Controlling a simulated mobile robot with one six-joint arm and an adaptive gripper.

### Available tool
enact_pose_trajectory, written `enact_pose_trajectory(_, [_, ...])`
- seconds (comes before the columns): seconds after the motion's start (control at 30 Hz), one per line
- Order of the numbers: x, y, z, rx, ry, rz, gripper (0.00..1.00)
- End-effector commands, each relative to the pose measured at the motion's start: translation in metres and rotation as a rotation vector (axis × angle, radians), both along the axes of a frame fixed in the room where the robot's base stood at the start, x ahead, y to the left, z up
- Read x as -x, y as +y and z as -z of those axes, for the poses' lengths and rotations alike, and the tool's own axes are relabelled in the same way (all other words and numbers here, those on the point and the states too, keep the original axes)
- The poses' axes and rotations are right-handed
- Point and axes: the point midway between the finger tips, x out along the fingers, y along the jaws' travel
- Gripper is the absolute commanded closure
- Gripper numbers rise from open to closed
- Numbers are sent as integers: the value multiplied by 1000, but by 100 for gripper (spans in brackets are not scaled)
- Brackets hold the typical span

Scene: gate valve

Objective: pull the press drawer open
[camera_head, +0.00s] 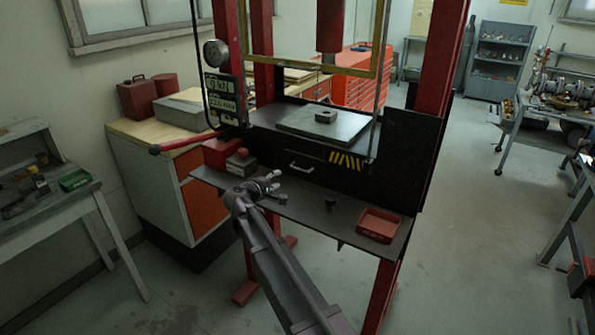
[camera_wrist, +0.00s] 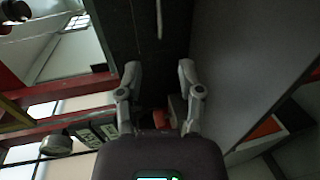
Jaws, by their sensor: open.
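The press drawer (camera_head: 318,178) is a black front under the press table, with a pale bar handle (camera_head: 301,168) and yellow-black stripes to its right. It looks shut. In the wrist view the handle (camera_wrist: 159,18) is a thin pale bar at the top, on the dark front. My gripper (camera_head: 278,187) is over the shelf, left of and a little below the handle in the head view. In the wrist view its two fingers (camera_wrist: 159,76) are spread apart with nothing held between them. The handle lies beyond the fingertips, apart from them.
The grey shelf (camera_head: 300,205) runs under the drawer, with a red tray (camera_head: 378,225) at right and a small dark knob (camera_head: 330,204). A red-gripped lever (camera_head: 180,144) sticks out left.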

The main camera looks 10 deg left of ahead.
Motion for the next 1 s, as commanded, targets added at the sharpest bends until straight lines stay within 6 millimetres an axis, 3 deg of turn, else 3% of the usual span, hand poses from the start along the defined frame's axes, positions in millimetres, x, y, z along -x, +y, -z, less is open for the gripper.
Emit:
enact_pose_trajectory(0.57, [-9, -3, 2, -2, -1, 1, 52])
enact_pose_trajectory(1.0, [-60, -20, 15, -2, -1, 3, 52])
